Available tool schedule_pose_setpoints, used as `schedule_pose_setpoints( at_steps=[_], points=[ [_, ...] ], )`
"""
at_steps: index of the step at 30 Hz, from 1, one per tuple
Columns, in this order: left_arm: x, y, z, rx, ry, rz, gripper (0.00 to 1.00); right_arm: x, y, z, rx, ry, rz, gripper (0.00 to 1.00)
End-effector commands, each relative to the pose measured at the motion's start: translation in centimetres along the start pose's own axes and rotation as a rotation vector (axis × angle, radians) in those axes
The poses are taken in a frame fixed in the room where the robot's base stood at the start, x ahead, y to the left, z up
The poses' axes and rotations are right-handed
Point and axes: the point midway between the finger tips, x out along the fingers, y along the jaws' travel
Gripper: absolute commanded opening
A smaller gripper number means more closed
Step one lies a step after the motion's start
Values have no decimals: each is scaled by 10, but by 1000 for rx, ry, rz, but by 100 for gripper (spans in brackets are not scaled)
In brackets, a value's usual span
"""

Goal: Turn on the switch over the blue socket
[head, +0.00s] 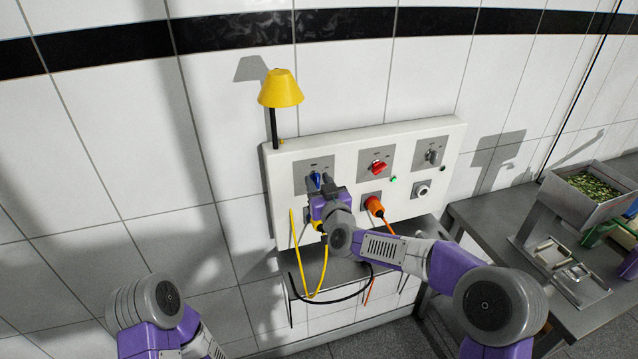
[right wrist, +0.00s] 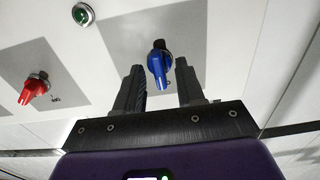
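A blue rotary switch (head: 316,180) sits on a grey plate at the left of the white wall panel (head: 345,152). In the right wrist view the blue switch (right wrist: 157,70) lies between the fingertips. My right gripper (head: 326,183) is open at the switch, one finger (right wrist: 132,88) on each side with visible gaps; it also shows in the right wrist view (right wrist: 160,75). Contact with the knob is not visible. The socket below the blue switch is hidden behind my right gripper and wrist. My left arm shows at the bottom left, but its gripper is out of view.
A red switch (head: 378,167) and a grey switch (head: 432,155) are farther right. An orange plug (head: 374,205) and a yellow cable (head: 293,235) hang nearby. A yellow lamp (head: 281,88) stands above the panel. A table (head: 480,220) with a food tray is at right.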

Motion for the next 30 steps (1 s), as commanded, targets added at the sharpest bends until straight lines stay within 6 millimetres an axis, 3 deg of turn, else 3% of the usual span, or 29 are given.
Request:
schedule_pose_setpoints(
  at_steps=[5,13,22,30],
  points=[
    [0,0,0,0,0,0,43,0,0,0,0,0,0,38],
    [0,0,0,0,0,0,43,0,0,0,0,0,0,0],
    [6,-2,0,0,0,0,43,0,0,1,35,0,-1,0],
    [25,-10,-1,0,0,0,43,0,1,3,191,3,0,0]
  ],
)
